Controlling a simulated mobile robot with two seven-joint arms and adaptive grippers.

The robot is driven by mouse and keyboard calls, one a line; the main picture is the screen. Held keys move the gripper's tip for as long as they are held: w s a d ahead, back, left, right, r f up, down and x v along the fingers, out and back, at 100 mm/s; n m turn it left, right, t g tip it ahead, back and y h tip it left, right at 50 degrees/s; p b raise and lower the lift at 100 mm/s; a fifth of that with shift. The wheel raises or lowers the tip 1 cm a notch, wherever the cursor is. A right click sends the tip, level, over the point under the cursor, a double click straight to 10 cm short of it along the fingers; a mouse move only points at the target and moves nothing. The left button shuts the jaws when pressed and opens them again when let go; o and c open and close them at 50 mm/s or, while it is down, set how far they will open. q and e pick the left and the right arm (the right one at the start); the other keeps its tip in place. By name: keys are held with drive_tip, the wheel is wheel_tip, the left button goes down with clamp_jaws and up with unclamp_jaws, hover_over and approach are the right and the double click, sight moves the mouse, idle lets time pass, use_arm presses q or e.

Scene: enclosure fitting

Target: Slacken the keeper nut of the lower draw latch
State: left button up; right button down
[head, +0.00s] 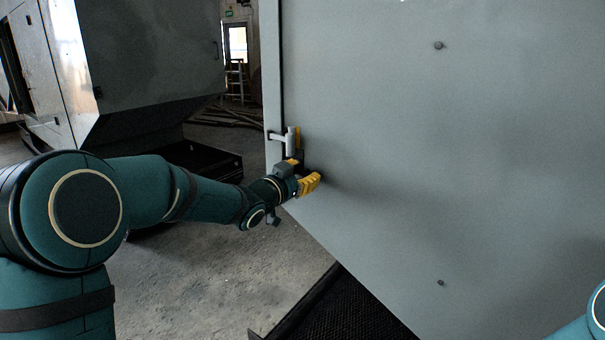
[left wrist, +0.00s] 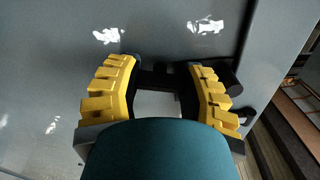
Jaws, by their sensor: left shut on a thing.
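The draw latch (head: 278,136), with a pale handle-like piece, sits at the left edge of a large grey enclosure door (head: 430,150). My left gripper (head: 303,166) is at the door's edge, against the latch area, with its yellow fingers on either side. In the left wrist view, the fingers of my left gripper (left wrist: 165,74) close on a dark part of the latch (left wrist: 156,80). The keeper nut cannot be made out; the fingers and my wrist hide much of that spot. Only a teal piece of my right arm shows, at the lower right of the head view.
Another grey enclosure (head: 150,50) stands at the back left. A black grated step or tray (head: 340,310) lies below the door. Two small studs show on the door face. Bare concrete floor (head: 200,275) is open at the lower left.

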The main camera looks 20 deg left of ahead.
use_arm(q)
drive_tip(key=n+p, duration=0.1)
drive_tip(key=n, duration=0.2)
drive_tip(key=shift+n, duration=0.4)
drive_tip(key=n+p, duration=0.2)
drive_tip(key=n, duration=0.2)
drive_tip(key=shift+r+n, duration=0.1)
drive_tip(key=shift+n, duration=0.2)
drive_tip(key=n+p, duration=0.2)
drive_tip(key=n, duration=0.2)
drive_tip(key=shift+n+p, duration=0.75)
drive_tip(key=shift+n, duration=0.95)
drive_tip(key=o, duration=0.9)
drive_tip(key=shift+o, duration=0.2)
drive_tip(key=shift+s, duration=0.1)
